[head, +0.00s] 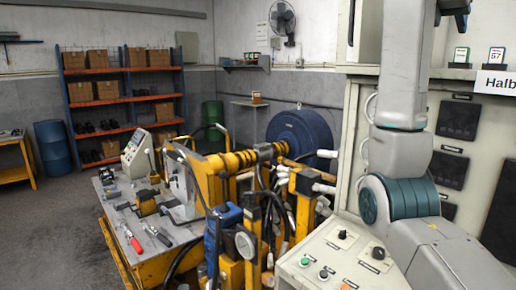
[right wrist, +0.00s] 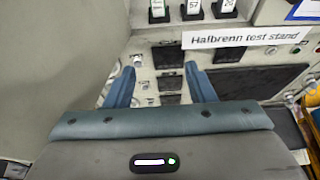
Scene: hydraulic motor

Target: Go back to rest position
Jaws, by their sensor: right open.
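My right gripper (right wrist: 160,88) shows in the right wrist view with its two blue fingers apart and nothing between them. It points at the front panel of the test stand (right wrist: 232,57), apart from it as far as I can tell. In the head view my right arm rises on the right side, in front of the test stand (head: 350,130), and its upper end runs out of the top of the picture. My left gripper is in neither view.
A sloped control box (head: 335,255) with buttons stands low beside my right arm. Yellow machinery (head: 215,175) with hoses and a blue motor (head: 300,132) fills the middle. A workbench (head: 150,240) with tools stands left. Open floor (head: 50,230) lies at the far left.

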